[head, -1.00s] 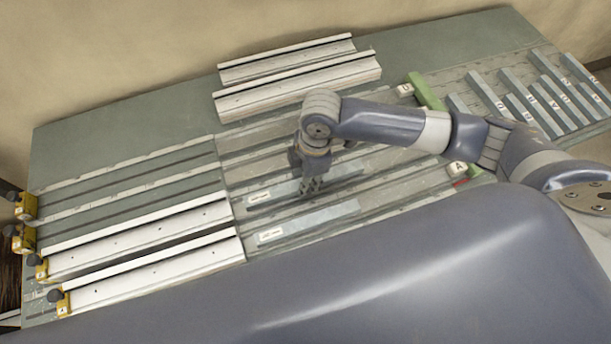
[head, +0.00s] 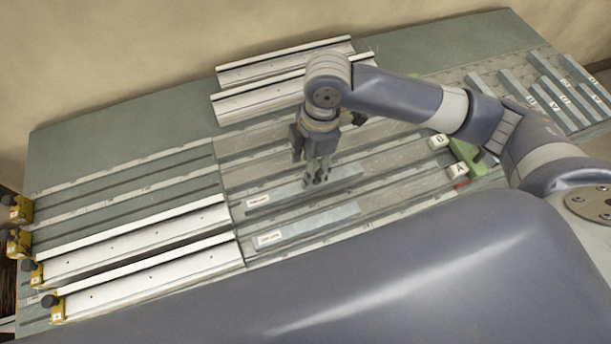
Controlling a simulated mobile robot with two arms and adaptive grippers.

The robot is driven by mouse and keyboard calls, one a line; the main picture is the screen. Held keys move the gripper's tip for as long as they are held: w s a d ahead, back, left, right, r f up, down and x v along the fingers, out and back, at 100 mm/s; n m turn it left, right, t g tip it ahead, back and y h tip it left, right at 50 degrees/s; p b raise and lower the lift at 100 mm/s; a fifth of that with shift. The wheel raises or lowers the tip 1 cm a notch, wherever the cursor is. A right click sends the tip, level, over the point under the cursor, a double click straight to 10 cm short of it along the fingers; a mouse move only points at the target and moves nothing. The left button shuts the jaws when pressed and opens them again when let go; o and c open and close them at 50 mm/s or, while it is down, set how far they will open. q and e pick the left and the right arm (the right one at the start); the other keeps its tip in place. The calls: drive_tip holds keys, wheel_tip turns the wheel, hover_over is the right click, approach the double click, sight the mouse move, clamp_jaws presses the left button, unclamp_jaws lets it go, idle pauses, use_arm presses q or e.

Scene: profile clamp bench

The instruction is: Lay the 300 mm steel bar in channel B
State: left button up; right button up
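My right gripper (head: 317,181) points down over the upper of two grey bars. Its fingertips look a little apart, with nothing seen held between them. The upper grey steel bar (head: 345,174) lies flat along the row marked B (head: 439,141), with a pale label at its left end. Its label is too small to read. The lower grey bar (head: 335,217) lies parallel to it along the row marked A (head: 458,170), also with an unreadable label. The fingers cover part of the upper bar. My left gripper is not in view.
White profiles (head: 150,245) lie at the left, with yellow clamps (head: 57,306) at their left ends. Two more white profiles (head: 285,90) lie at the back. Several grey bars (head: 550,100) lie at the right. A green block (head: 466,152) is near the row markers.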

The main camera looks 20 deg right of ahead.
drive_tip(key=shift+d+r, duration=0.15)
drive_tip(key=shift+r, duration=1.05)
drive_tip(key=shift+d+r, duration=0.15)
drive_tip(key=shift+r, duration=1)
drive_tip(key=shift+f, duration=0.1)
